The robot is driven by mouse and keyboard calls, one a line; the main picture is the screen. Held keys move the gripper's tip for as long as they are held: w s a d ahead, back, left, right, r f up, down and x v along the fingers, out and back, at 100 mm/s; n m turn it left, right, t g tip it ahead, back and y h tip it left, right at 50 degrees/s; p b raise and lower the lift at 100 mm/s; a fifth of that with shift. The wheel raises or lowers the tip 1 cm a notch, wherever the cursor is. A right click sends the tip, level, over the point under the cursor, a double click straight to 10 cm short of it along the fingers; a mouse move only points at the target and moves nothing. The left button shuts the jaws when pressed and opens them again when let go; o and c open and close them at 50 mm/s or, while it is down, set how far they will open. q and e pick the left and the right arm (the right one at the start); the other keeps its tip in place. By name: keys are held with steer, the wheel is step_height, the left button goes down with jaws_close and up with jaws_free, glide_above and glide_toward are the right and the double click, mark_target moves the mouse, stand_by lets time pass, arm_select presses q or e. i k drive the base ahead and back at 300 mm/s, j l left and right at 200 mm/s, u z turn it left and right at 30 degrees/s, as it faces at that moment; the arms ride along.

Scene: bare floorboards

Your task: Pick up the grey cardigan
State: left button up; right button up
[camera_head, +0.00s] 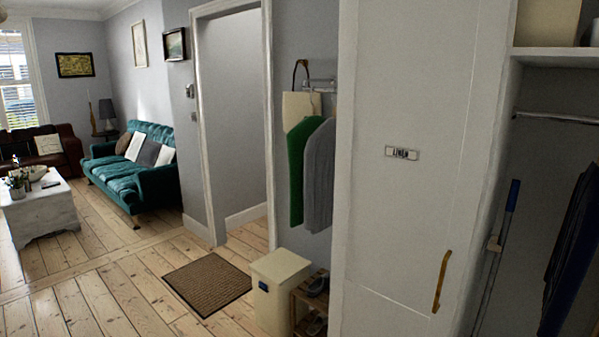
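The grey cardigan (320,177) hangs on the wall between the doorway and the white cupboard door. It hangs to the right of a green garment (296,170), close beside it. A cream bag (301,108) with a dark handle hangs above and partly behind them, near a metal rack (319,84). The cardigan's right edge is close to the cupboard's edge. Neither of my grippers shows in the head view.
Below the garments stand a cream bin (279,291) and a wooden shoe rack (303,301) with shoes. A brown doormat (208,283) lies on the floorboards. A white cupboard door (400,200) with a brass handle (441,281) stands at right.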

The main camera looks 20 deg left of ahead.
mark_target(319, 152)
steer(key=i+j, duration=0.1)
steer(key=j, duration=0.2)
steer(key=i+j+u, duration=0.1)
steer(key=j, duration=0.2)
steer(key=z, duration=0.6)
steer(key=i+j+z, duration=0.2)
steer(key=j+z, duration=0.15)
steer(key=i+j+z, duration=0.1)
steer(key=j+z, duration=0.25)
steer(key=i+j+z, duration=0.1)
steer(key=j+z, duration=0.25)
